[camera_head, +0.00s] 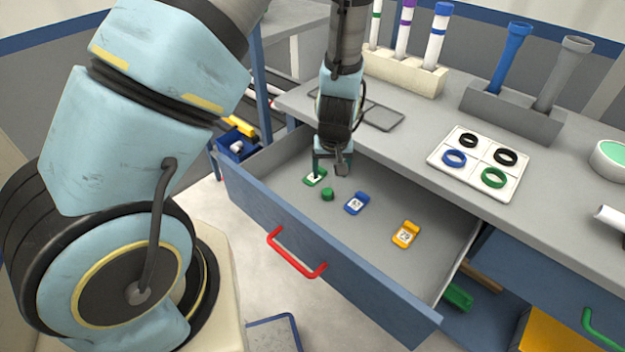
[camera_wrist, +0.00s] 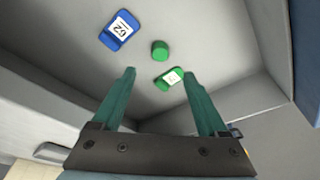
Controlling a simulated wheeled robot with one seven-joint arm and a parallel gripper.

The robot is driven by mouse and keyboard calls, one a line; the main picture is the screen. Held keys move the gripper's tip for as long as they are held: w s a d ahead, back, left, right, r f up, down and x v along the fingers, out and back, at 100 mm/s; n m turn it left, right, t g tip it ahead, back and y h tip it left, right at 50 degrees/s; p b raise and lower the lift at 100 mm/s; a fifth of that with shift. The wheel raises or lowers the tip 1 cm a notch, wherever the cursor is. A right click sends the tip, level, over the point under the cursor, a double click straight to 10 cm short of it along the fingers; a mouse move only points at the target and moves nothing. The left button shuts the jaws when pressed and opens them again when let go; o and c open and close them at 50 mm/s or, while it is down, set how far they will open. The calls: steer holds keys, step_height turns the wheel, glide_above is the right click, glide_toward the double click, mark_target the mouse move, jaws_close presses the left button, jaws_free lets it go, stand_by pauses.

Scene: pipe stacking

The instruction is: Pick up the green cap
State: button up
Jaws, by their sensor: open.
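The green cap (camera_head: 328,194) is a small round cylinder standing on the floor of the open drawer (camera_head: 381,263). It also shows in the wrist view (camera_wrist: 160,50), beyond my fingertips and between the blue tag and the green tag. A green tag with a white label (camera_head: 315,178) lies just left of the cap. My gripper (camera_head: 331,163) hangs over the drawer near the green tag, above and behind the cap. In the wrist view its two green fingers (camera_wrist: 160,75) are spread wide with nothing between them; the green tag shows ahead of the gap.
A blue tag (camera_head: 356,203) and a yellow tag (camera_head: 406,234) lie farther right in the drawer. The drawer walls surround the cap. The worktop behind holds a white tray (camera_head: 435,164) with rings and racks with upright pipes. A red handle (camera_head: 296,256) is on the drawer front.

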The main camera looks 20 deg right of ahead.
glide_above(328, 191)
steer(key=s, duration=0.2)
steer(key=f, duration=0.5)
steer(key=shift+w+a+p, duration=0.1)
steer(key=shift+a+p, duration=0.15)
steer(key=shift+p, duration=0.05)
steer(key=shift+p+x, duration=1)
steer(key=shift+x, duration=2.1)
jaws_close()
